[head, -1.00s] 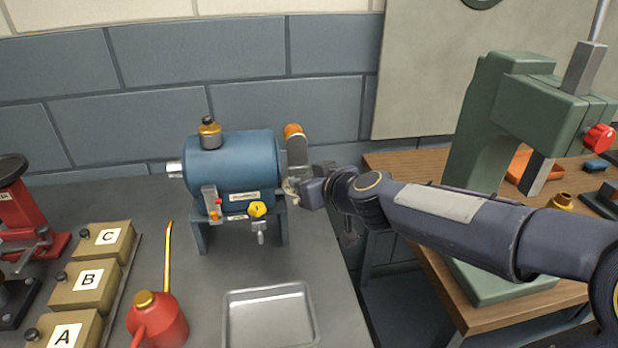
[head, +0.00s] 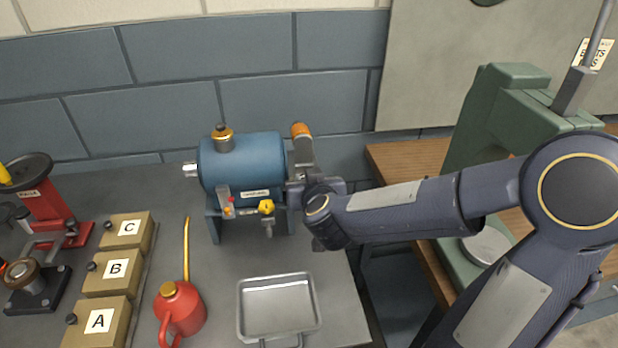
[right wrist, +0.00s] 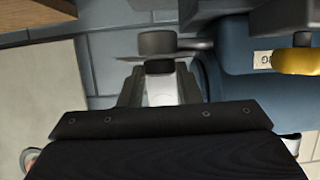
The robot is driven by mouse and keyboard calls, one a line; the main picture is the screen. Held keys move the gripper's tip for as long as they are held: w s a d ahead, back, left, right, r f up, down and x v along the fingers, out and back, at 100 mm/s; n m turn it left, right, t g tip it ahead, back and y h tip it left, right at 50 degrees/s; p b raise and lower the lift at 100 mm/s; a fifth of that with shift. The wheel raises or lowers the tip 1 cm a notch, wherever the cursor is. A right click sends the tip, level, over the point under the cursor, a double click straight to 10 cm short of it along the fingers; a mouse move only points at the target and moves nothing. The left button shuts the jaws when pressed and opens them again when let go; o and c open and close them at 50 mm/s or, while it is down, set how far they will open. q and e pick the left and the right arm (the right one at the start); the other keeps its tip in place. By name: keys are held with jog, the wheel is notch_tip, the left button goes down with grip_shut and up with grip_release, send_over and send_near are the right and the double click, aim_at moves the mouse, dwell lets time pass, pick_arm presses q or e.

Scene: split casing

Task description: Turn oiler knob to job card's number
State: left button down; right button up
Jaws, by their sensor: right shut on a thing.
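The blue casing (head: 242,160) stands on a grey bench. A brass-topped fitting (head: 223,137), probably the oiler with its knob, is upright on top. A yellow knob (head: 266,207) sits on the casing's front; it shows partly in the right wrist view (right wrist: 305,62). A grey crank (head: 303,152) with an orange grip (head: 300,130) is at the casing's right end. My right gripper (head: 303,190) is at the crank's lower part and appears shut on it; its fingertips are largely hidden. A card (head: 597,52) hangs at upper right, its text too small to read. My left gripper is out of view.
A metal tray (head: 278,305) and a red oil can (head: 180,308) stand in front of the casing. Boxes A, B and C (head: 118,268) and a red stand (head: 45,205) are at left. A green press (head: 510,110) stands on the wooden table at right.

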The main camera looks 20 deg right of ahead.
jog(key=shift+f, duration=0.15)
jog(key=o, duration=0.7)
jog(key=p+v, duration=0.1)
jog(key=v, duration=0.7)
jog(key=shift+p, duration=0.35)
